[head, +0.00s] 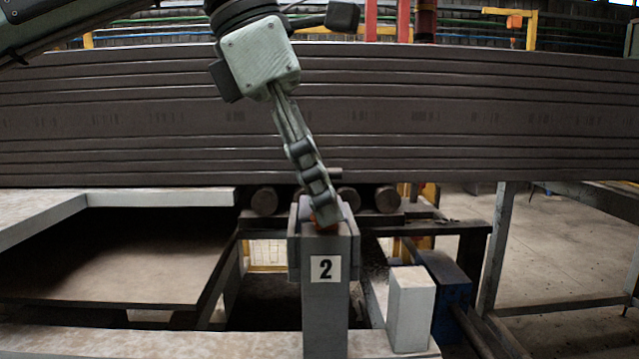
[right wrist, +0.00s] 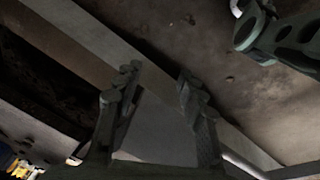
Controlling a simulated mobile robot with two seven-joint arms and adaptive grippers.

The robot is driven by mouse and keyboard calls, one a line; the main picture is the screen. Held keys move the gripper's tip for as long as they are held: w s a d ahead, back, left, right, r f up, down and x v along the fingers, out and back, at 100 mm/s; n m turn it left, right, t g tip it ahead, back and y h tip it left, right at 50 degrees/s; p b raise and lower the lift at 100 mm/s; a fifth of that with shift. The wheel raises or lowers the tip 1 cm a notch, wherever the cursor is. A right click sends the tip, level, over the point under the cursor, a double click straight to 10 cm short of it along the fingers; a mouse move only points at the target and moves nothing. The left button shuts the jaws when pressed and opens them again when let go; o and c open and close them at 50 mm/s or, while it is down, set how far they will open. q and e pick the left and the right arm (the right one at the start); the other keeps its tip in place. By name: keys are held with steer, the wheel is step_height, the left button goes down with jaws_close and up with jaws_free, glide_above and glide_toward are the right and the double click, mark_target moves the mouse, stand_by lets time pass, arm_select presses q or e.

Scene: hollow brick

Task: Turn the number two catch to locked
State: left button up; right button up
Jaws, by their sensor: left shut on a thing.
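A grey post (head: 325,315) with a white label "2" (head: 325,268) stands at the centre of the head view. The number two catch (head: 318,223) is at its top, and only a little orange of it shows. My left gripper (head: 326,212) reaches down from above, slightly tilted, and its fingers are shut on the catch. The fingers hide most of the catch, so I cannot tell its position. In the right wrist view my right gripper (right wrist: 157,78) has its two fingers apart, with nothing held between them.
A shorter pale block (head: 411,308) stands right of the post on the light front ledge (head: 200,343). A long stack of dark boards (head: 480,115) spans the back. Dark rollers (head: 388,199) lie behind the post. A metal frame (head: 497,245) stands at right over open floor.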

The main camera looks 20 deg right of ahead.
stand_by(0.5)
arm_select(q)
steer(key=o, duration=1.2)
steer(key=shift+c, duration=0.2)
steer(key=shift+r, duration=0.1)
steer(key=v, duration=1.2)
steer(key=shift+w, duration=0.1)
